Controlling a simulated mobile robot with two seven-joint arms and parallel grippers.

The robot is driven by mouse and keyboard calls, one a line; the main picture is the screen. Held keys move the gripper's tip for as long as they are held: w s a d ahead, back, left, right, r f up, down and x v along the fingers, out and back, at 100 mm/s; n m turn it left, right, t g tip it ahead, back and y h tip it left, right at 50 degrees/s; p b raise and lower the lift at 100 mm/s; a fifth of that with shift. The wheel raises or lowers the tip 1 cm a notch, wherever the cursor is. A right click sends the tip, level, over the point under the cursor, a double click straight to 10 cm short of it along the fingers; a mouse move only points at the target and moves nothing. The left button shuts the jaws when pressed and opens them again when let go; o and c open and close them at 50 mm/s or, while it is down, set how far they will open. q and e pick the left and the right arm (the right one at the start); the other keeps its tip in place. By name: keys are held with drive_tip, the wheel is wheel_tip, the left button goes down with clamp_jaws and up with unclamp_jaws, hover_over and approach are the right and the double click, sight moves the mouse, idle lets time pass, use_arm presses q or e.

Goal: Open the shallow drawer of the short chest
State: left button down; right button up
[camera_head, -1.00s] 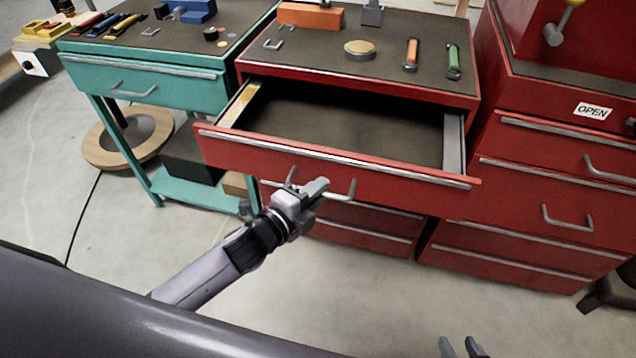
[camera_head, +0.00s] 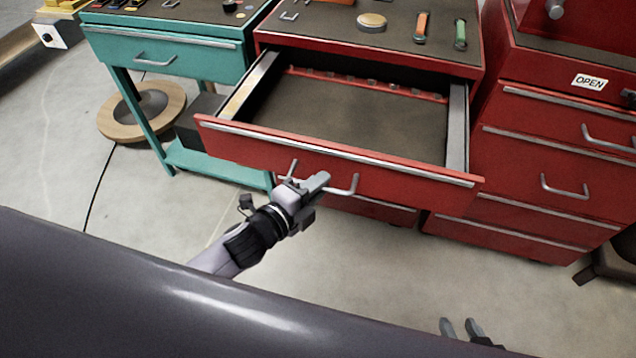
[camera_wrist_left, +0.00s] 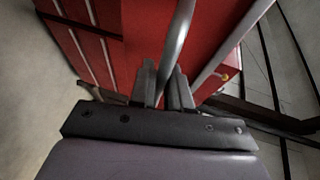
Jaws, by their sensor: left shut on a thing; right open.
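The short red chest (camera_head: 365,50) stands in the middle of the head view. Its top shallow drawer (camera_head: 410,174) is pulled well out, and its dark, empty floor shows, with a red notched strip at the back. My left gripper (camera_head: 311,184) is shut on the drawer's grey bar handle (camera_head: 347,188) in front of the drawer face. In the left wrist view the handle (camera_wrist_left: 178,40) runs between the two fingers (camera_wrist_left: 163,85). My right gripper (camera_head: 461,328) is open and empty at the bottom edge, low over the floor, away from the chest.
A taller red cabinet (camera_head: 555,150) with an OPEN sign stands close on the right. Floor in front is clear.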

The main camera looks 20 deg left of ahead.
use_arm(q)
drive_tip(key=c, duration=1.2)
unclamp_jaws()
drive_tip(key=shift+o, duration=0.2)
drive_tip(key=v, duration=0.7)
drive_tip(key=shift+a, duration=0.1)
drive_tip(key=s+a+f+n+g+y+p, duration=0.1)
drive_tip(key=s+f+n, duration=0.3)
drive_tip(key=n, duration=0.6)
drive_tip(key=s+a+f+n+g+y+p, duration=0.1)
drive_tip(key=s+a+f+n+g+y, duration=0.2)
drive_tip(key=s+n, duration=0.4)
drive_tip(key=a+f+n, duration=0.1)
drive_tip(key=n, duration=0.2)
drive_tip(key=shift+s+a+f+y, duration=0.2)
drive_tip(key=shift+s+a+y, duration=0.1)
drive_tip(key=shift+s+a, duration=0.05)
